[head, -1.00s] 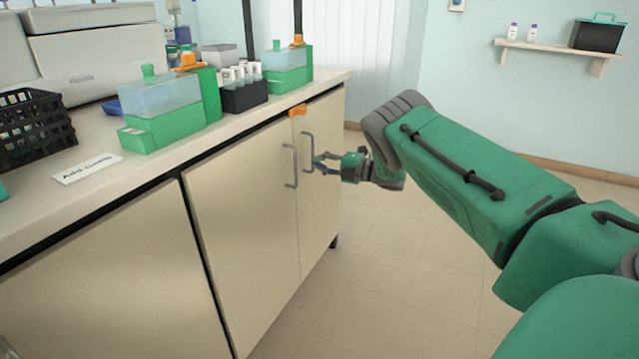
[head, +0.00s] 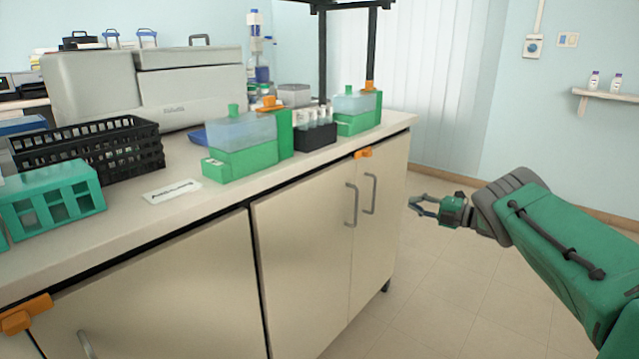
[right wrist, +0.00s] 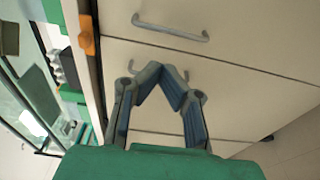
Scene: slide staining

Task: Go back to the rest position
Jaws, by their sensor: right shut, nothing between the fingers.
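My right gripper (head: 411,205) is in the head view, to the right of the cabinet doors and clear of their handles. In the right wrist view the right gripper (right wrist: 162,70) has its fingertips together with nothing between them. The cabinet (head: 318,265) has its doors closed, with two grey handles (head: 352,204) near the right end. A handle (right wrist: 170,28) also shows beyond the fingers in the right wrist view. My left gripper is not in view.
The counter (head: 140,222) holds green-based tanks (head: 240,160), a black vial rack (head: 316,135), a black basket (head: 118,150), a teal rack (head: 55,202) and a large grey machine (head: 190,88). An orange latch (head: 363,153) sits under the counter edge. The floor (head: 440,290) right of the cabinet is clear.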

